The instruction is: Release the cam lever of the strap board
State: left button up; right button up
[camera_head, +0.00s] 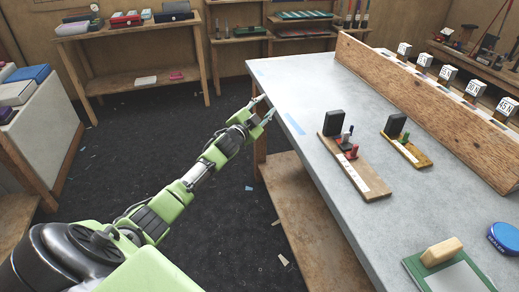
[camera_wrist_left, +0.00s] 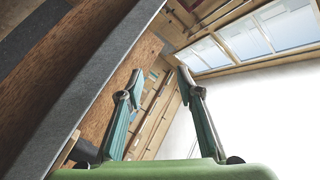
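Two wooden boards with levers lie on the grey workbench (camera_head: 300,85). The nearer, larger board (camera_head: 372,187) carries a dark upright block (camera_head: 332,122), a small dark upright piece and a red part (camera_head: 351,150). The other, yellowish board (camera_head: 418,157) has a dark block (camera_head: 396,125) and small red and green parts. I cannot tell how either lever is set. My left gripper (camera_head: 264,108) is by the bench's left edge, away from both boards. In the left wrist view its two fingers (camera_wrist_left: 160,82) are spread with nothing between them. My right gripper is out of view.
A long wooden upright plank (camera_head: 420,105) with a row of labelled blocks (camera_head: 447,74) borders the bench's far right side. A green board with a wooden block (camera_head: 441,252) and a blue round tin (camera_head: 505,237) lie at the near right.

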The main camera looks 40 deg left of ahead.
pick_arm(q)
jog(key=s+d+f+n+g, duration=0.1)
jog(key=s+f+n+g, duration=0.1)
jog(key=f, duration=1.4)
jog(key=shift+s+n+g+y, duration=0.3)
jog(key=shift+s+g, duration=0.4)
jog(key=shift+s, duration=0.5)
jog(key=s+d+f+n+g+h, duration=0.1)
jog(key=s+d+f+g, duration=0.3)
jog(key=s+f, duration=1)
jog(key=s+d+f+g, duration=0.3)
jog(key=s+d+f, duration=0.3)
jog(key=s+f, duration=0.85)
jog(key=s+d+f+g, duration=0.2)
jog(key=s+d+f, duration=0.2)
jog(key=s, duration=0.7)
jog(key=s+d+f+n+g+h, duration=0.1)
jog(key=s+d+f, duration=0.4)
jog(key=s, duration=0.6)
jog(key=s+d+f+g+h, duration=0.1)
jog(key=s+d+f+g, duration=0.2)
jog(key=s+d+f, duration=0.2)
jog(key=s+f, duration=0.3)
jog(key=s, duration=0.3)
jog(key=shift+s+f, duration=0.2)
